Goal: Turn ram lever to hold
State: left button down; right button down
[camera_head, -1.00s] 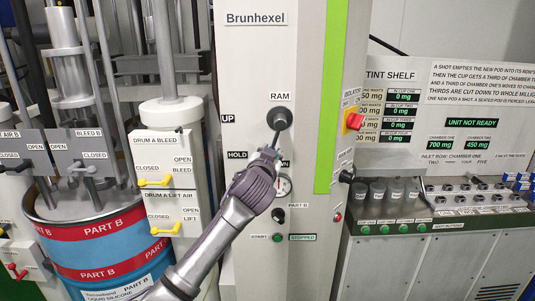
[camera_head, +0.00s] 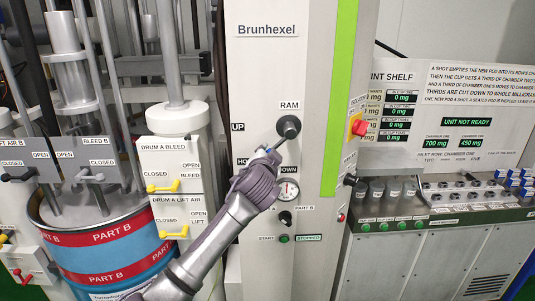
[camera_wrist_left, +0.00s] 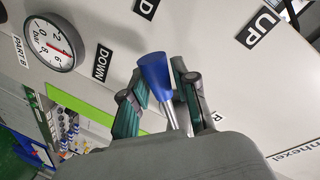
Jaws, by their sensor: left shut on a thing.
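The ram lever has a dark round hub (camera_head: 288,126) under the RAM label on the white column. Its shaft points down and left from the hub, toward the HOLD label. My left gripper (camera_head: 267,153) is shut on the outer end of the lever. In the left wrist view the lever's blue knob (camera_wrist_left: 154,72) and metal shaft sit between the two fingers (camera_wrist_left: 158,90). The HOLD label (camera_head: 241,161) is partly hidden by my gripper. My right gripper is not in view.
A pressure gauge (camera_head: 288,190) sits just below the lever, with a part selector knob (camera_head: 285,217) and start button (camera_head: 284,239) under it. A red isolator knob (camera_head: 359,127) is on the column's right side. Yellow-handled valves (camera_head: 162,188) are at the left.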

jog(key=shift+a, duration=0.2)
pick_arm(q)
jog(key=c, duration=0.9)
grip_release()
jog(key=shift+o, duration=0.2)
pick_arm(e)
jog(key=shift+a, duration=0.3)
pick_arm(q)
jog(key=shift+s, duration=0.1)
jog(key=s+a+r, duration=0.1)
jog(key=s, duration=1)
jog(key=shift+s+a+r, duration=0.3)
jog(key=shift+s+r, duration=0.05)
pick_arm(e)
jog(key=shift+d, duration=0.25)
